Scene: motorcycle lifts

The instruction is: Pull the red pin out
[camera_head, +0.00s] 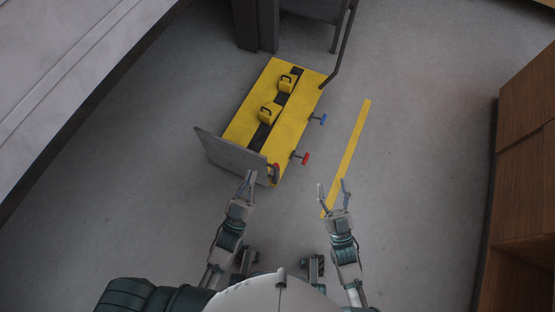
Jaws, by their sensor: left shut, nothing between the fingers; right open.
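The red pin (306,158) sticks out from the right side of the yellow lift platform (248,116), near its front end. A blue pin (322,119) sticks out from the same side farther back. My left gripper (250,172) is shut and empty, in front of the grey plate at the platform's near end and left of the red pin. My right gripper (333,184) is open and empty. It is below and right of the red pin in the picture, apart from it.
A yellow strip (350,150) lies on the floor at right. Wooden cabinets (525,150) stand far right. The floor between is clear.

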